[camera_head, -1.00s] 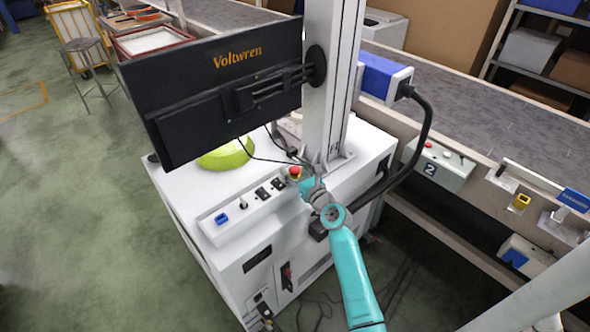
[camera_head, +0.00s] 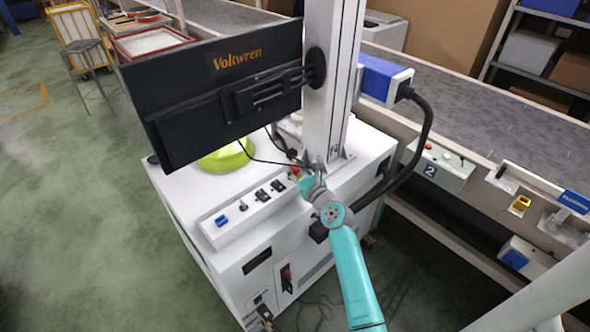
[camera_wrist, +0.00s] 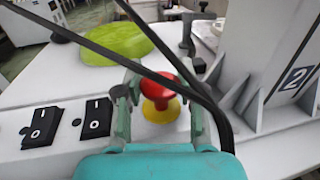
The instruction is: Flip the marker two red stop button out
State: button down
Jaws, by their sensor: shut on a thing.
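The red stop button (camera_wrist: 158,90) has a mushroom head on a yellow collar and stands on the white machine top. In the wrist view it sits between the two fingers of my gripper (camera_wrist: 160,95), which is shut on it. In the head view only a bit of the red button (camera_head: 295,170) shows behind my gripper (camera_head: 308,184). A plate marked 2 (camera_wrist: 292,79) is on the column base just right of the button. Whether the button is in or out cannot be told.
Black rocker switches (camera_wrist: 96,118) stand left of the button. Dark cables cross in front of it in the wrist view. A black monitor (camera_head: 215,90) overhangs the machine (camera_head: 190,190). A conveyor-side box marked 2 (camera_head: 437,166) carries another red button. A green round object (camera_head: 225,158) lies behind.

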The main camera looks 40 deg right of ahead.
jog(key=shift+r, duration=0.25)
jog(key=c, duration=0.7)
grip_release()
jog(key=shift+o, duration=0.2)
jog(key=shift+f, duration=0.1)
jog(key=shift+s+a, duration=0.1)
jog(key=shift+s, duration=0.45)
jog(key=s+a, duration=0.1)
jog(key=s, duration=0.9)
jog(key=shift+s+a, duration=0.4)
